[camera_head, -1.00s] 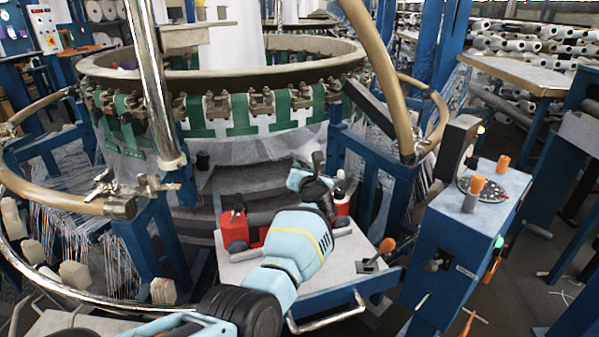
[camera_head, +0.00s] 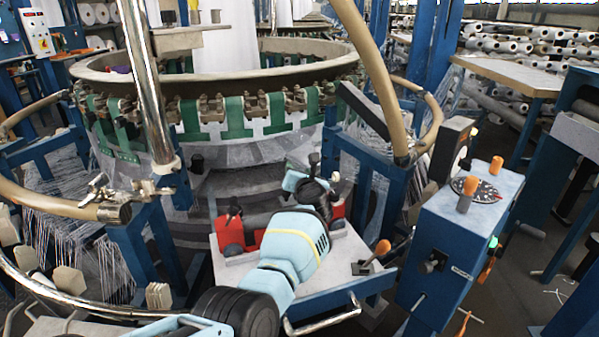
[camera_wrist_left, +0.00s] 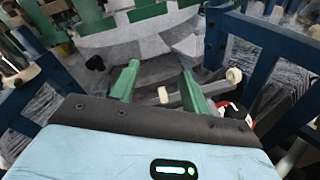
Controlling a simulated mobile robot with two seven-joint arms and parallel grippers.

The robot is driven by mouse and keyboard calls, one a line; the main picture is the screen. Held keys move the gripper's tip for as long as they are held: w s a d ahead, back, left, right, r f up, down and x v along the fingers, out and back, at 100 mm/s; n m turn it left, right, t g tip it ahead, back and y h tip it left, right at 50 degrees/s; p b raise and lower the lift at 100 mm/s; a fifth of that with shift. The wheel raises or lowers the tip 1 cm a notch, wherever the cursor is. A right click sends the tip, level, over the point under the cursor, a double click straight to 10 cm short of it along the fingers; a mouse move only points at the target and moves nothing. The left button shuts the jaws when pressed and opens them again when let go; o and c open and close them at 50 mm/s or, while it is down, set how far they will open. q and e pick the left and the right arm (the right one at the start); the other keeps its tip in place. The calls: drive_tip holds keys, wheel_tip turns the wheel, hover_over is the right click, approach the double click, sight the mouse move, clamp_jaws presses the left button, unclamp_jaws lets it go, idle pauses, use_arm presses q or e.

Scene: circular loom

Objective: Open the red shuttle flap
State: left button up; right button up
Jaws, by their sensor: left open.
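The red shuttle (camera_head: 229,234) lies on a light tray (camera_head: 345,258) in front of the loom. It has red ends and a dark middle; my left arm and gripper cover part of it. Its right red end (camera_head: 338,213) shows beyond my gripper. I cannot make out the flap's state. My left gripper (camera_head: 308,178) is over the shuttle's right half. A little red (camera_wrist_left: 233,110) shows there, right of the fingers. My right gripper is out of view.
The circular loom ring (camera_head: 215,85) with green parts stands behind. A blue control box (camera_head: 455,235) with orange knobs is at the right. A small lever with an orange knob (camera_head: 383,247) stands on the tray's right side. Curved tan tubes (camera_head: 377,70) flank the loom.

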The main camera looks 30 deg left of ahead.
use_arm(q)
drive_tip(key=shift+s+d+r+p, duration=0.15)
drive_tip(key=shift+s+d+p, duration=0.2)
drive_tip(key=shift+s+d, duration=0.05)
drive_tip(key=p+v, duration=0.2)
drive_tip(key=v, duration=0.4)
drive_tip(key=shift+s+d, duration=0.15)
drive_tip(key=shift+s, duration=0.15)
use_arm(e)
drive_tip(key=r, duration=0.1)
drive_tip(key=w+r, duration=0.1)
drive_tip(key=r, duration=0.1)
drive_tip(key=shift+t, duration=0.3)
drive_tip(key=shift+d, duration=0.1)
